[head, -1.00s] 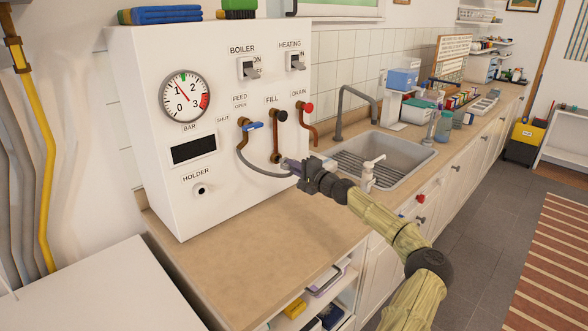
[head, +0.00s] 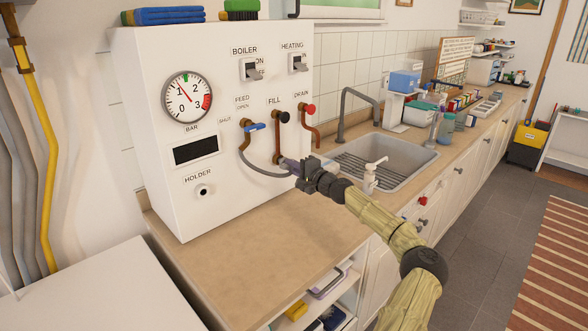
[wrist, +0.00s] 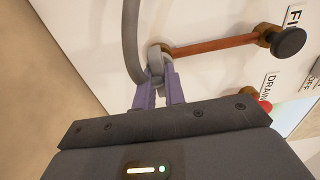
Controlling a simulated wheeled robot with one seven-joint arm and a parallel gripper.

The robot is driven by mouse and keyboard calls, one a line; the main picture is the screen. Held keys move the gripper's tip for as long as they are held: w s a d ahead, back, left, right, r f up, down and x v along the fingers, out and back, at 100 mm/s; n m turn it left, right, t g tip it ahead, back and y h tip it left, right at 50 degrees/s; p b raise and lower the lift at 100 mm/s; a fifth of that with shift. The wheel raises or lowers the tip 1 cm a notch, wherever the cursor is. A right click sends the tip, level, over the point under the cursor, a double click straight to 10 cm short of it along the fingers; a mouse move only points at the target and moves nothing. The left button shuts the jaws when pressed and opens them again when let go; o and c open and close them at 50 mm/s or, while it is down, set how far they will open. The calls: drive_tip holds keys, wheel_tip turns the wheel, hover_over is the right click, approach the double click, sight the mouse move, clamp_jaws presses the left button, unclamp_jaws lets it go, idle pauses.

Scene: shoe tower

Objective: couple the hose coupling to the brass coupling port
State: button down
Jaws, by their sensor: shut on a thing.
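The grey hose (head: 262,172) loops from the pipe under the blue FEED lever to my gripper (head: 290,167). In the wrist view, my gripper's purple fingers (wrist: 158,95) are shut on the grey hose coupling (wrist: 156,66) at the hose's end. The coupling is right at the lower end of the copper FILL pipe (wrist: 215,44), where the brass port (wrist: 167,48) partly shows behind it. The port end also shows in the head view (head: 277,159), just left of my fingertips. I cannot tell whether the coupling is seated on the port or only close against it.
The white boiler panel (head: 235,205) stands behind the gripper. The red-knobbed DRAIN pipe (head: 314,138) is close on the right. The counter (head: 260,245) in front of the panel is clear.

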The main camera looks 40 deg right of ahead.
drive_tip(key=shift+w, duration=0.8)
drive_tip(key=c, duration=1.4)
unclamp_jaws()
drive_tip(key=shift+s, duration=0.1)
drive_tip(key=s+b, duration=0.1)
drive_tip(key=s, duration=0.4)
drive_tip(key=s+b, duration=0.1)
drive_tip(key=s, duration=0.5)
drive_tip(key=s+b, duration=0.1)
drive_tip(key=s, duration=0.5)
drive_tip(key=shift+s+d, duration=0.15)
drive_tip(key=shift+d, duration=0.1)
